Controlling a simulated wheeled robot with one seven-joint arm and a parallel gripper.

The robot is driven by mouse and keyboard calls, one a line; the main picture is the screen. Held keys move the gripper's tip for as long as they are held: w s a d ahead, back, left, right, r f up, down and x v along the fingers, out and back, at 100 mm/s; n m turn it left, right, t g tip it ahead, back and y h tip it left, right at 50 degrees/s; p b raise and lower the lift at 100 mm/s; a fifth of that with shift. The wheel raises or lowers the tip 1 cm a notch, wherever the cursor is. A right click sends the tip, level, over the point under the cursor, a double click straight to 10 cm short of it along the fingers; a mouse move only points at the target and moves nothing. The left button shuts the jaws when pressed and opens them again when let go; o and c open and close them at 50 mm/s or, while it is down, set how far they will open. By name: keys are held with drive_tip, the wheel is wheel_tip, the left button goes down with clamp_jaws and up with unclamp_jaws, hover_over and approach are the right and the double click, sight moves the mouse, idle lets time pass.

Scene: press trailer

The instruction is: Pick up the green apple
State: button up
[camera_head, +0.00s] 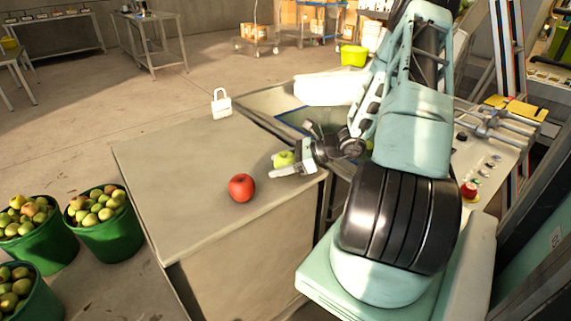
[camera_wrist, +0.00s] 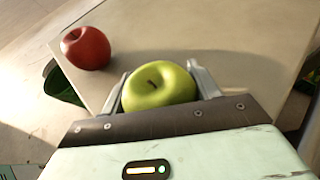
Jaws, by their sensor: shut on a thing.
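The green apple (camera_head: 284,159) is at my gripper (camera_head: 287,165) near the right part of the table top in the head view. In the wrist view the green apple (camera_wrist: 158,87) sits between the two fingers of my gripper (camera_wrist: 162,80), one finger on each side. My gripper is shut on it. I cannot tell whether the apple touches the table or is slightly above it.
A red apple (camera_head: 241,187) lies on the grey table (camera_head: 180,160) near its front edge; it also shows in the wrist view (camera_wrist: 86,48). A white padlock-shaped object (camera_head: 221,103) stands at the table's back edge. Green buckets of apples (camera_head: 106,240) stand on the floor at left.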

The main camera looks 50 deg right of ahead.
sight(280, 155)
drive_tip(key=shift+r, duration=0.1)
wheel_tip(280, 155, up, 10)
drive_tip(key=shift+f+p, duration=0.1)
drive_tip(key=shift+p, duration=0.35)
drive_tip(key=shift+a, duration=0.1)
